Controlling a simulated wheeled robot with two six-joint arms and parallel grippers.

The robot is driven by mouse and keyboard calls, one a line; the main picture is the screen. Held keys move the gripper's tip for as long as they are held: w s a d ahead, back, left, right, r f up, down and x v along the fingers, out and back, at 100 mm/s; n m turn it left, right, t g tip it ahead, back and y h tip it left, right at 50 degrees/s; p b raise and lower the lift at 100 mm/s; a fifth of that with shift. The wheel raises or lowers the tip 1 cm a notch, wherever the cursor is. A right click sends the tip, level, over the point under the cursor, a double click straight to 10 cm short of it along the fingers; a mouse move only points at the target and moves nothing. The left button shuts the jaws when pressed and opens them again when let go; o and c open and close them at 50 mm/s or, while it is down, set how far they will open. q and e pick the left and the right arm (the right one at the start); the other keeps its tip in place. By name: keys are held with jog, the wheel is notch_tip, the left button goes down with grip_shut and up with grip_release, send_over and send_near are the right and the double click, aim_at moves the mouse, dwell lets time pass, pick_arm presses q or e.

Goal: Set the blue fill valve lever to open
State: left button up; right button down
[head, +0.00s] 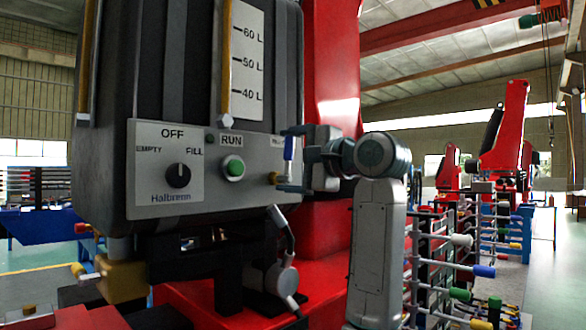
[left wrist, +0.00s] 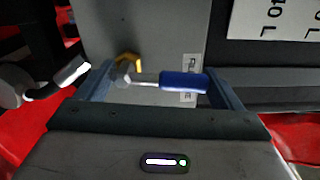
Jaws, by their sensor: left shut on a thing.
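The fill valve lever has a blue handle (head: 289,147) and sits at the right edge of the grey control panel (head: 215,195). In the head view the handle stands about upright. My left gripper (head: 288,160) is at the lever, one finger near its top end and the other near its lower end. In the left wrist view the blue handle (left wrist: 184,82) and its metal stem lie lengthwise between the fingers of the left gripper (left wrist: 162,84). The handle's end meets one finger. A brass fitting (left wrist: 127,62) shows behind the stem. My right gripper is not in view.
The panel carries a black OFF/EMPTY/FILL knob (head: 178,176) and a green RUN button (head: 233,168). A litre scale (head: 247,60) is above. A red column (head: 331,60) stands close behind my left gripper. Racks with coloured handles (head: 460,265) are to the right.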

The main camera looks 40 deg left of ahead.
pick_arm(q)
jog(key=shift+s+n, duration=0.2)
jog(key=shift+n, duration=0.5)
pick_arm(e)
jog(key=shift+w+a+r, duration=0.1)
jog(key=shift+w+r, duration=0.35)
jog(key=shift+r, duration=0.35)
pick_arm(q)
jog(key=shift+f, duration=0.1)
jog(key=o, duration=1.2)
jog(key=shift+c, duration=0.2)
jog(key=shift+d, duration=0.15)
jog(key=shift+d+b, duration=0.35)
jog(key=s+d+b, duration=0.1)
jog(key=d, duration=0.9)
jog(key=shift+b, duration=0.3)
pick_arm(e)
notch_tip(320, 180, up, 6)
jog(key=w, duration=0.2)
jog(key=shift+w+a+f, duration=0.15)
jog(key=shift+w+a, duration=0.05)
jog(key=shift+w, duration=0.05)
